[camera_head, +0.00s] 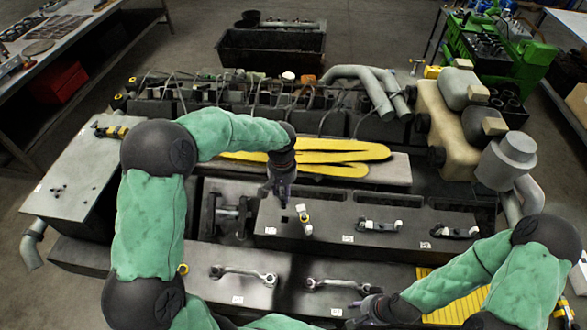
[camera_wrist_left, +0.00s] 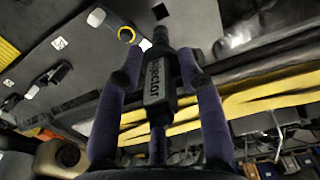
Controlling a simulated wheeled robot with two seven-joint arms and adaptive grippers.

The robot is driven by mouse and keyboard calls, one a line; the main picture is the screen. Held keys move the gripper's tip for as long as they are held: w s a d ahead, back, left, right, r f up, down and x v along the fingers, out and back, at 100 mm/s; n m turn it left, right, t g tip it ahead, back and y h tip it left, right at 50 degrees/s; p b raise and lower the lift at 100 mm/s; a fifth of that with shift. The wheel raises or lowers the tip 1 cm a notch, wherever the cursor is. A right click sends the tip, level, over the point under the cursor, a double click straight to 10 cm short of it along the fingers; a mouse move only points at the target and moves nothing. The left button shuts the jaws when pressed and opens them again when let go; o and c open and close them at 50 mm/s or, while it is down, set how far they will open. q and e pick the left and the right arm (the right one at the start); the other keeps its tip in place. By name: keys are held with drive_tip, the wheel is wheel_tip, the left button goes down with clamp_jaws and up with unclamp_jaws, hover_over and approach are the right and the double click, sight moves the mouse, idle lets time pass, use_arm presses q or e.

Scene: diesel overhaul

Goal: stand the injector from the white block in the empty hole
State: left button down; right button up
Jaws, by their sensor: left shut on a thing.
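The injector (camera_wrist_left: 157,82) is a dark cylinder with light lettering on its side, seen in the left wrist view. My left gripper (camera_wrist_left: 158,78) is shut on it, with a finger on each side. In the head view my left gripper (camera_head: 282,192) points down over the dark engine deck (camera_head: 330,240), and the injector is hard to make out there. A small dark square spot (camera_head: 284,219) shows on the deck just below the gripper; I cannot tell if it is the empty hole.
A small part with a white end and yellow ring (camera_head: 304,219) lies right of the left gripper. Rocker-like parts (camera_head: 380,226) lie further right. Long rods (camera_head: 243,275) lie on the front ledge.

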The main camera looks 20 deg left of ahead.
sight(284, 205)
use_arm(q)
drive_tip(key=shift+r, duration=0.1)
drive_tip(key=shift+s+f, duration=0.15)
drive_tip(key=shift+f, duration=0.15)
use_arm(e)
drive_tip(key=shift+s+f, duration=0.1)
drive_tip(key=shift+s, duration=0.05)
use_arm(q)
drive_tip(key=shift+f+b, duration=0.3)
drive_tip(key=shift+b, duration=0.15)
use_arm(e)
drive_tip(key=shift+f, duration=0.2)
use_arm(q)
drive_tip(key=shift+f+b, duration=1.15)
drive_tip(key=shift+f, duration=1.05)
use_arm(e)
drive_tip(key=shift+f, duration=1.15)
use_arm(q)
drive_tip(key=shift+b, duration=0.4)
use_arm(e)
drive_tip(key=shift+f, duration=0.45)
use_arm(q)
drive_tip(key=shift+f, duration=0.15)
use_arm(e)
drive_tip(key=shift+f, duration=0.1)
